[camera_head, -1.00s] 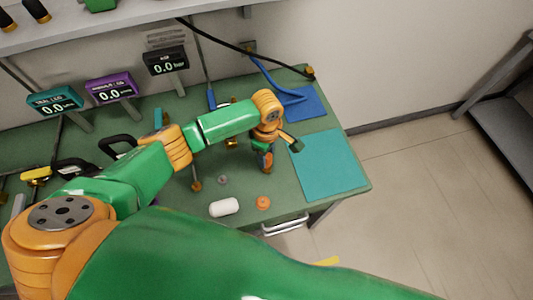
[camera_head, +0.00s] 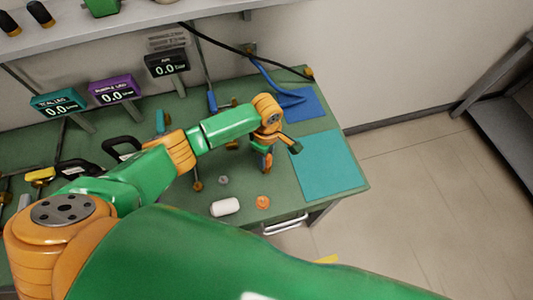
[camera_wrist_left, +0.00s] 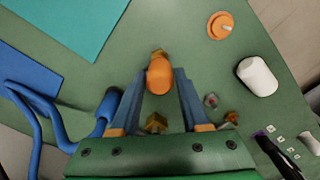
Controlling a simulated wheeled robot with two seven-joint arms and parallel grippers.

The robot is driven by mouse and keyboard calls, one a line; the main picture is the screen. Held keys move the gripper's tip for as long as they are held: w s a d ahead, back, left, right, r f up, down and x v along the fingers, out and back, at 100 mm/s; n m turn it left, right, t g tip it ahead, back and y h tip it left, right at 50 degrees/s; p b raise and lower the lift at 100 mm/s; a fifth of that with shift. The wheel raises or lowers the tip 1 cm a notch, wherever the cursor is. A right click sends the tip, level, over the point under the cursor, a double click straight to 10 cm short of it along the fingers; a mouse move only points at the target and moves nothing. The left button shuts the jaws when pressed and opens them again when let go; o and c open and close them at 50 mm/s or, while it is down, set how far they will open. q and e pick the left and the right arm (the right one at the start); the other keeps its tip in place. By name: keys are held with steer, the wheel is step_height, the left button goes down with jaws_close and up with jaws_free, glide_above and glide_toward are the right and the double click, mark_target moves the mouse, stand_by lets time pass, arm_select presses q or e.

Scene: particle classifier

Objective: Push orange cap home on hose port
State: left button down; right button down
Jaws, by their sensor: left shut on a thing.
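My left gripper (camera_head: 267,167) points down at the right part of the green bench. In the left wrist view the left gripper (camera_wrist_left: 163,76) is shut on a rounded orange piece, which looks like the orange cap (camera_wrist_left: 160,77), between its fingertips. A small brass-coloured piece (camera_wrist_left: 158,52) shows just beyond the cap. I cannot tell whether the two touch, or whether this is the hose port. In the head view my arm and fingers largely hide the cap. My right gripper is not in view.
A flat orange disc (camera_head: 262,202) and a white cylinder (camera_head: 225,207) lie near the bench's front edge. A teal mat (camera_head: 330,165) and a blue mat (camera_head: 306,103) are at right. A blue hose (camera_wrist_left: 42,105) runs beside the gripper. Small displays (camera_head: 115,90) stand at the back.

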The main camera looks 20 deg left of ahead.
mark_target(267, 162)
arm_select(q)
steer(key=shift+f+b, duration=1.05)
steer(key=shift+f, duration=0.75)
steer(key=shift+c, duration=1.5)
jaws_free()
step_height(267, 162, up, 7)
steer(key=shift+r+p, duration=0.1)
steer(key=shift+p, duration=0.3)
